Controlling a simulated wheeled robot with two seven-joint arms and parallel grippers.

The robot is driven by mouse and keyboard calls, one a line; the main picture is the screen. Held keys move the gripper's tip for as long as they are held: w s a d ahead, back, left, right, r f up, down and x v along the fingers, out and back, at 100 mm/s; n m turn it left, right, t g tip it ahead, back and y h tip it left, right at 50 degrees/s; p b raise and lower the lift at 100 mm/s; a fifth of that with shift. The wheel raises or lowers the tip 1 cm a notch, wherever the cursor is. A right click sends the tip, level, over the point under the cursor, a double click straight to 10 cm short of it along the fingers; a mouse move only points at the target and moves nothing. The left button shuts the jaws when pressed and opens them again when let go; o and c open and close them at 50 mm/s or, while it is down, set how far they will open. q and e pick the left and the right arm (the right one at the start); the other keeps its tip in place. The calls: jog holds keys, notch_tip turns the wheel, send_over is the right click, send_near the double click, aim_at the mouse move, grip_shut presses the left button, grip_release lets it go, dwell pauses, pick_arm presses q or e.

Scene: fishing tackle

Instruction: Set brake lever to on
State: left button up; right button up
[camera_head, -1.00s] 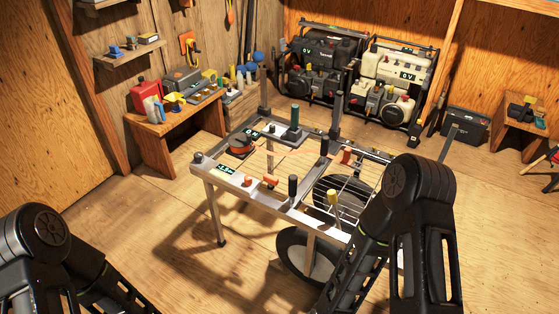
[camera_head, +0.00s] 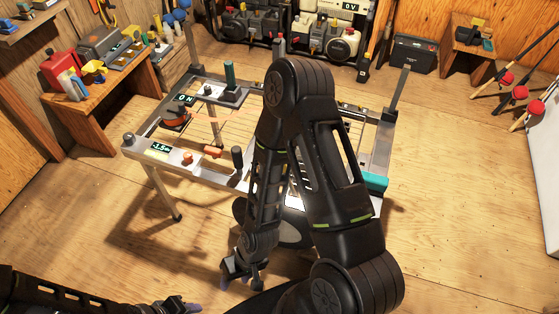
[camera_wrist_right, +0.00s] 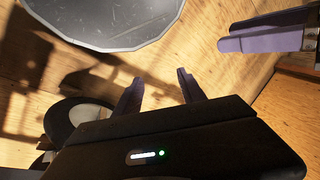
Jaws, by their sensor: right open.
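The metal-framed bench (camera_head: 200,165) carries several small controls. An orange grip (camera_head: 213,153), a black upright lever (camera_head: 237,157) and a green-topped post (camera_head: 229,73) show on it. I cannot tell which one is the brake lever; my right arm hides much of the bench's right side. My right gripper (camera_head: 240,278) hangs low in front of the bench. In the right wrist view its two fingers (camera_wrist_right: 160,88) are apart with nothing between them. My left gripper (camera_head: 180,305) is at the lower edge; its purple fingers (camera_wrist_right: 262,32) look apart in the right wrist view.
A grey round disc (camera_wrist_right: 100,18) is close ahead of the right gripper. A side table (camera_head: 90,95) with a red can (camera_head: 62,72) stands at left. Black machines line the back wall. Rods with red reels (camera_head: 505,77) lean at right. The wooden floor at right is clear.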

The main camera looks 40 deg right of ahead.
jog(key=shift+n+t+h, duration=0.4)
jog(key=shift+n+h, duration=0.1)
jog(key=w+d, duration=0.1)
jog(key=w, duration=0.1)
jog(key=w+d+r, duration=0.1)
jog(key=w+d, duration=0.1)
jog(key=w, duration=0.1)
jog(key=w+d+r, duration=0.1)
jog(key=w+d, duration=0.1)
jog(key=w, duration=0.1)
jog(key=shift+w+d, duration=0.15)
jog(key=shift+w, duration=0.1)
jog(key=w+d+r+h, duration=0.1)
jog(key=w+d+r, duration=0.2)
jog(key=d+r, duration=0.2)
jog(key=w+d+r+n+g+h, duration=0.1)
jog(key=w+d+r, duration=0.3)
jog(key=d, duration=0.6)
jog(key=w+d+r+n+h+p, duration=0.1)
jog(key=w+d+r+h, duration=0.1)
jog(key=w+d+r, duration=0.2)
jog(key=shift+d+r+h, duration=0.2)
jog(key=shift+d+r, duration=0.45)
jog(key=shift+d, duration=0.35)
jog(key=shift+d+r+h, duration=0.2)
jog(key=shift+d+r, duration=0.4)
jog(key=shift+d, duration=0.35)
jog(key=shift+f, duration=0.1)
